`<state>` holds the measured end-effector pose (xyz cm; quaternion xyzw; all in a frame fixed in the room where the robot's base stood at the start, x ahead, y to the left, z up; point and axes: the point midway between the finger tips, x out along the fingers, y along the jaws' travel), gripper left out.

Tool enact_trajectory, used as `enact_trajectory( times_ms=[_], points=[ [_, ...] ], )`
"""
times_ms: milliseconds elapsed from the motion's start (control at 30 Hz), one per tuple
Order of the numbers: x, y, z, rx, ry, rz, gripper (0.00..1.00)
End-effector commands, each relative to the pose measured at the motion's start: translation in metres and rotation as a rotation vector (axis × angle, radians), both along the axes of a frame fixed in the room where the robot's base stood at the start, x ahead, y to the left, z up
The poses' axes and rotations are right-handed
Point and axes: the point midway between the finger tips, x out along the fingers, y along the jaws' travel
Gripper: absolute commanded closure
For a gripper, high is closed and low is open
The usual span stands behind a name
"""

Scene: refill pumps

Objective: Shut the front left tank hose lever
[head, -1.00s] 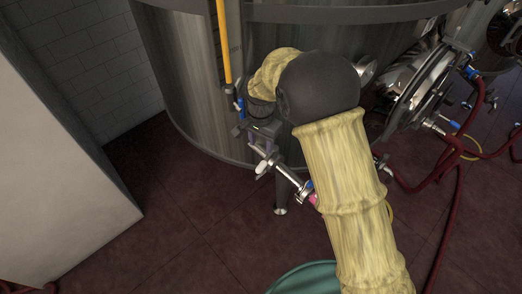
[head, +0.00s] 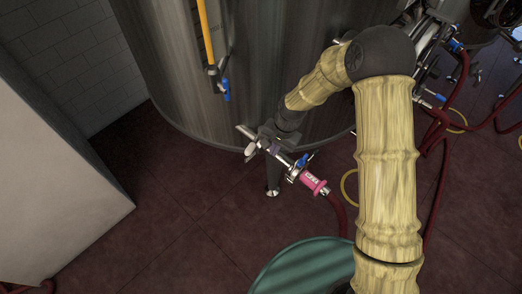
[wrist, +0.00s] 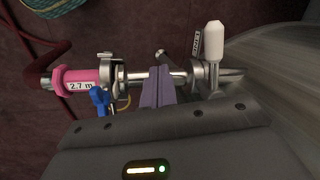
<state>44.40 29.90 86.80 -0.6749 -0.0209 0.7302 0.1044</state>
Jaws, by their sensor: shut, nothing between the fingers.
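A metal outlet pipe runs low at the front of the steel tank (head: 165,85). In the wrist view it has a blue lever (wrist: 100,99) beside a pink hose coupling (wrist: 75,79) marked 2.7 m. A white-handled lever (wrist: 214,42) with a small tag stands at the tank end. The blue lever (head: 303,160) and pink coupling (head: 313,182) also show in the head view. My gripper (wrist: 157,72) is shut and empty, its purple fingertips over the pipe between the two levers. I cannot tell whether they touch it. I cannot tell which lever the task names.
A yellow tube (head: 207,35) with another blue lever (head: 226,88) hangs on the tank front. A tank leg (head: 273,180) stands under the pipe. A red hose (head: 338,212) leads from the coupling past a green round container (head: 305,268). Bare floor (head: 180,225) lies at left.

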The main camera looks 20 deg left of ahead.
Motion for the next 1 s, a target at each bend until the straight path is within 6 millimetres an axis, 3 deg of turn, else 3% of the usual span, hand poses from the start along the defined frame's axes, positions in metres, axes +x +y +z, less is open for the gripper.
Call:
enact_trajectory(
  times_ms=[100, 267, 433, 700, 1000],
  points=[
    [-0.006, -0.015, -0.012, 0.086, 0.008, -0.004, 1.0],
    [-0.014, -0.023, -0.014, 0.225, -0.008, -0.009, 1.0],
    [-0.019, -0.027, 0.001, 0.393, -0.052, -0.023, 1.0],
    [-0.02, -0.03, 0.04, 0.616, -0.152, -0.049, 1.0],
    [-0.019, -0.03, 0.045, 0.637, -0.164, -0.049, 1.0]
  ],
)
